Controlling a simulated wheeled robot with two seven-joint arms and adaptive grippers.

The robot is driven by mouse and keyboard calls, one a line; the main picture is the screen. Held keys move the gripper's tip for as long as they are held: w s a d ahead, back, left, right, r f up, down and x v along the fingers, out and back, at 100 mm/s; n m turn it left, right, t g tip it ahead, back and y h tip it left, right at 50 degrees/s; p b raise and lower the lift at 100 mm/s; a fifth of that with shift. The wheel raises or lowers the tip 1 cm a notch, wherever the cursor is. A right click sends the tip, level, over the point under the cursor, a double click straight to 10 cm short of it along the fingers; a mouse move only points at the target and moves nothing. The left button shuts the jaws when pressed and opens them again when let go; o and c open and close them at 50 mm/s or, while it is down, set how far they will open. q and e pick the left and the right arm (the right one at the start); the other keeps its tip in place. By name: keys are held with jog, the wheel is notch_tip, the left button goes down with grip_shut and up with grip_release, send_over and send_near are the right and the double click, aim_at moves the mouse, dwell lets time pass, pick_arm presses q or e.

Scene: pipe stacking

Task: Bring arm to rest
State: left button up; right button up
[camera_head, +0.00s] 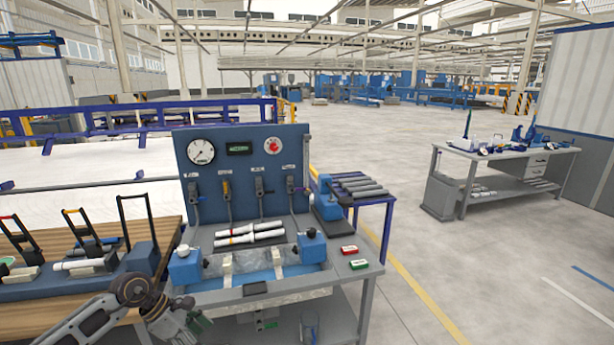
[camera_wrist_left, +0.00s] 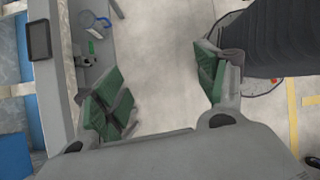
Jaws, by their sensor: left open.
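My left arm comes in at the bottom left of the head view. Its gripper (camera_head: 195,322) is low at the front left edge of the grey test bench (camera_head: 345,272). In the left wrist view the gripper (camera_wrist_left: 160,85) is open, with its green finger pads apart and only floor between them. Several white and grey pipes (camera_head: 248,235) lie side by side on the bench, well away from the gripper. Several grey pipes (camera_head: 360,188) lie on the blue rack behind the bench at the right. My right gripper is not in view.
A wooden table (camera_head: 110,290) with black-handled tools stands at the left. Blue clamp blocks (camera_head: 312,246) and a red box (camera_head: 348,250) sit on the bench. The bench edge (camera_wrist_left: 68,90) is close to the gripper. Open floor (camera_head: 480,270) lies to the right.

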pick_arm(q)
jog(key=w+d+f+n+t+h, duration=0.1)
jog(key=w+f+n+t+h, duration=0.25)
jog(key=f+n, duration=0.4)
jog(key=w+d+f+n+t+h, duration=0.2)
jog(key=w+f+n+t, duration=0.15)
jog(key=f+n, duration=0.4)
jog(key=s+a+f+n+t+y, duration=0.1)
jog(key=s+a+f+n+y, duration=0.15)
jog(key=f+n, duration=0.4)
jog(key=s+a+f+n+t+y, duration=0.1)
jog(key=s+a+f+n+y, duration=0.15)
jog(key=f+n, duration=0.35)
jog(key=s+a+f+n+t+y, duration=0.2)
jog(key=a+f+n, duration=0.1)
jog(key=f+n, duration=0.3)
jog(key=s+f+n+g+y, duration=0.45)
jog(key=s+f+n, duration=0.35)
jog(key=s+f, duration=1.1)
jog(key=s+d+f+n+g, duration=0.2)
jog(key=s, duration=0.6)
jog(key=s+d+f+n+g, duration=0.1)
jog(key=s+d+f+g, duration=0.1)
jog(key=s, duration=0.7)
jog(key=s+d+f+n+g, duration=0.2)
jog(key=s+f, duration=0.1)
jog(key=s, duration=0.5)
jog(key=shift+s+f+n+g, duration=0.25)
jog(key=shift+f+n+g, duration=0.1)
